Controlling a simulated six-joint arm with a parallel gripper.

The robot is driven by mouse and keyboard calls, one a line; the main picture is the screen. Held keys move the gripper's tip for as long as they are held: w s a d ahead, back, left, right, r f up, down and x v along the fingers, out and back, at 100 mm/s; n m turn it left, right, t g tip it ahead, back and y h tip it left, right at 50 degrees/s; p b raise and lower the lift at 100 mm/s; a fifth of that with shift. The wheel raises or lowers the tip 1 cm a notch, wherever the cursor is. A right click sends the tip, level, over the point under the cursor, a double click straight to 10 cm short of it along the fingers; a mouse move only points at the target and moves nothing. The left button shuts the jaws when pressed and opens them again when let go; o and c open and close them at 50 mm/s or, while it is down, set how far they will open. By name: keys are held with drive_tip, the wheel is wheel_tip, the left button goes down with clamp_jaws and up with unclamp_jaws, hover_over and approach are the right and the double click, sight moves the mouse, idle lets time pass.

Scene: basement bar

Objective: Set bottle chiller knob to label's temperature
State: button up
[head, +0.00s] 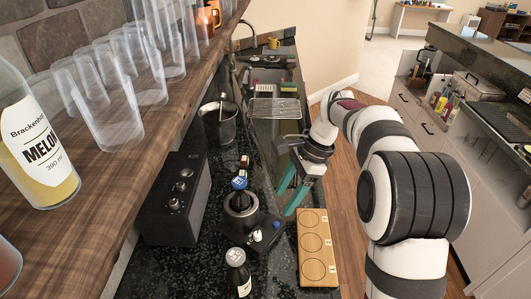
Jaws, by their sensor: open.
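A black bottle chiller (236,229) stands on the dark counter with a dark blue-marked bottle (239,184) upright in its round holder. My gripper (284,202) has teal fingers spread apart and empty. In the picture it is right of the chiller and above the counter, apart from the knobs.
A wooden board (303,276) with three numbered round recesses lies right of the chiller. A black box with knobs (176,203) stands left. A metal bucket (217,127) and wire rack (274,112) are behind. A wooden shelf (190,88) with clear glasses overhangs the left.

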sight(259, 233)
drive_tip(key=shift+m, duration=0.6)
drive_tip(key=w+x, duration=0.1)
drive_tip(key=x, duration=0.5)
drive_tip(key=w+x, duration=0.1)
drive_tip(key=x, duration=0.5)
drive_tip(key=w+x, duration=0.1)
drive_tip(key=x, duration=0.5)
clamp_jaws()
